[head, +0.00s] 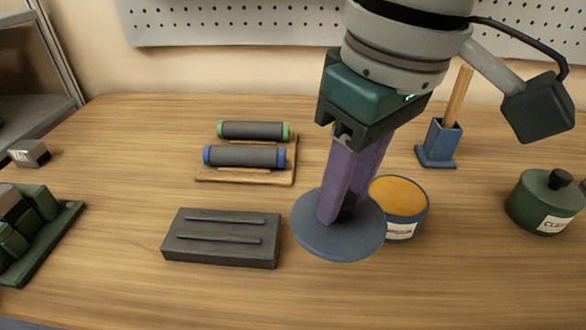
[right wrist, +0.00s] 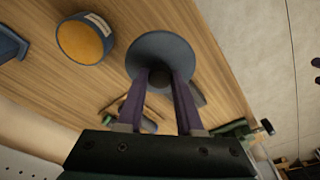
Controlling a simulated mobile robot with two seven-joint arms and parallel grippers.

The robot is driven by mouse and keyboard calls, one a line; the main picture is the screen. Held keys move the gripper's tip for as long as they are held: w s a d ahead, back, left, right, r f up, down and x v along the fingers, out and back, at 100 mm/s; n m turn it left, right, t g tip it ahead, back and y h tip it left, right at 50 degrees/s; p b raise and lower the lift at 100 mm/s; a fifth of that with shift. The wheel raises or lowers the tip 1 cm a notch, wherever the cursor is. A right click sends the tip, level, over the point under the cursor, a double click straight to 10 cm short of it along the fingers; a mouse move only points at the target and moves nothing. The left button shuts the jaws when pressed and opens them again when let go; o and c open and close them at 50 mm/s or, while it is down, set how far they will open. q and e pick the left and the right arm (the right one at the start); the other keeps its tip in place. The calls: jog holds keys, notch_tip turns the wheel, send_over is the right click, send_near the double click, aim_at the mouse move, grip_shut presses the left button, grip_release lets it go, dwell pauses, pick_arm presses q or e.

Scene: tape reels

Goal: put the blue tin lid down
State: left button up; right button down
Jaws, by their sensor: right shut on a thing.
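The blue tin lid (head: 312,240) is a flat round grey-blue disc with a dark knob in its middle. My right gripper (head: 342,212) points down with its purple fingers shut on that knob. In the right wrist view the lid (right wrist: 160,48) shows beyond the fingertips (right wrist: 160,80). In the head view the lid overlaps the left edge of a round blue tin (head: 402,231) with an orange top face and a label. The lid seems to be held above the table; the exact gap is unclear. My left gripper is not in view.
A dark slotted block (head: 220,252) stands left of the lid. Behind it, two dark rolls lie on a wooden tray (head: 245,180). A blue holder (head: 438,150) with a stick and a green jar (head: 545,205) stand right. The front table middle is clear.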

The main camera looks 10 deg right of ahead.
aim_at(344, 226)
notch_tip(344, 226, down, 7)
jog(key=shift+f+b, duration=0.2)
jog(key=shift+b, duration=0.25)
notch_tip(344, 226, down, 4)
jog(key=shift+f+b, duration=0.1)
jog(key=shift+b, duration=0.3)
jog(key=shift+f, duration=0.15)
jog(key=shift+f, duration=0.15)
jog(key=c, duration=0.6)
grip_release()
jog(key=shift+o, duration=0.2)
